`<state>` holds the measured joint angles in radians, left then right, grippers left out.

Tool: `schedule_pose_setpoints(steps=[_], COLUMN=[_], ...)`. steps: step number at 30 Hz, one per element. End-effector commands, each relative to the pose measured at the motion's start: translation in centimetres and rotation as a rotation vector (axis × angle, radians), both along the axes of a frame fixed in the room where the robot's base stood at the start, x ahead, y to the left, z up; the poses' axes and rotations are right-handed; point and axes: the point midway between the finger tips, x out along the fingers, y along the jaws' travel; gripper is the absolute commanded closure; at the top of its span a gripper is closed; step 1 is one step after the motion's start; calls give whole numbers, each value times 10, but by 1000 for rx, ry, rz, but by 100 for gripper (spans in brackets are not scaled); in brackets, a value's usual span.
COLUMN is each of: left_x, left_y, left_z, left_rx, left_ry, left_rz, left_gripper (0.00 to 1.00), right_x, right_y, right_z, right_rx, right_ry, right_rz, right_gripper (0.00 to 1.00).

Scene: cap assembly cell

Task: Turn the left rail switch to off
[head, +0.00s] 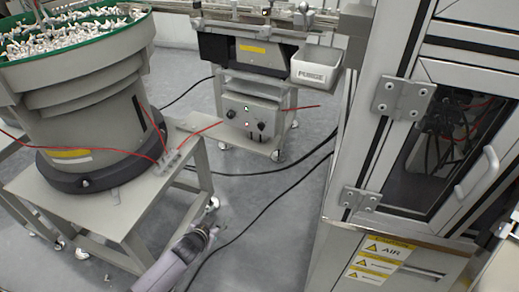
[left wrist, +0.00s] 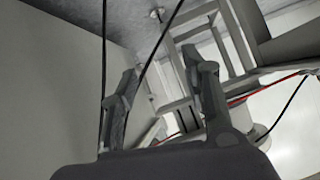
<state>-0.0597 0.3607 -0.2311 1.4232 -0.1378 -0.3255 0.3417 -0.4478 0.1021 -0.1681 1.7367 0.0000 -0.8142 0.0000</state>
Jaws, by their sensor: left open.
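The rail control box (head: 250,118) is a grey panel on the stand under the rail. It carries two dark knobs, a left switch (head: 231,114) and a right switch (head: 261,127); their exact settings are too small to read. My left gripper (head: 207,231) is low in the head view, in front of the stand and well apart from the switches. In the left wrist view its two fingers (left wrist: 160,65) are spread with nothing between them. I cannot make out the switches in that view. My right gripper is not clearly in view.
A bowl feeder (head: 95,85) full of white parts stands on a grey table (head: 100,212) at left. A white bin (head: 316,68) hangs at the rail's right end. A cabinet (head: 370,235) fills the right. Black cables cross the open floor (head: 262,215).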

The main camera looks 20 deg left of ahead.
Motion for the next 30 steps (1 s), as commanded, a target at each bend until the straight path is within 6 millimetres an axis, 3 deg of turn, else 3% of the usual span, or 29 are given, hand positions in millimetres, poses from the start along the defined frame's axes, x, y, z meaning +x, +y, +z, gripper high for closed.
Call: schedule_pose_setpoints(steps=[1,4,9,12,16,20,30], left_x=[26,57,72,71,71,83,150], left_y=[-3,-14,-34,-43,-48,-51,-60], left_z=[17,78,160,190,208,212,210], left_rx=[-2,-16,-40,-50,-56,-58,-57], left_ry=[-99,-256,-453,-520,-558,-563,-562], left_rz=[-19,-50,-102,-123,-136,-138,-136], left_gripper=[57,57,57,57,57,57,57], right_x=[12,26,29,26,25,32,76], right_y=[2,5,6,5,5,8,25], right_z=[2,38,92,112,127,134,171], right_rx=[8,20,34,40,44,54,121], right_ry=[-44,-111,-195,-225,-247,-292,-575], right_rz=[-1,-2,-3,-4,-3,0,19], right_gripper=[60,60,60,60,60,60,60])
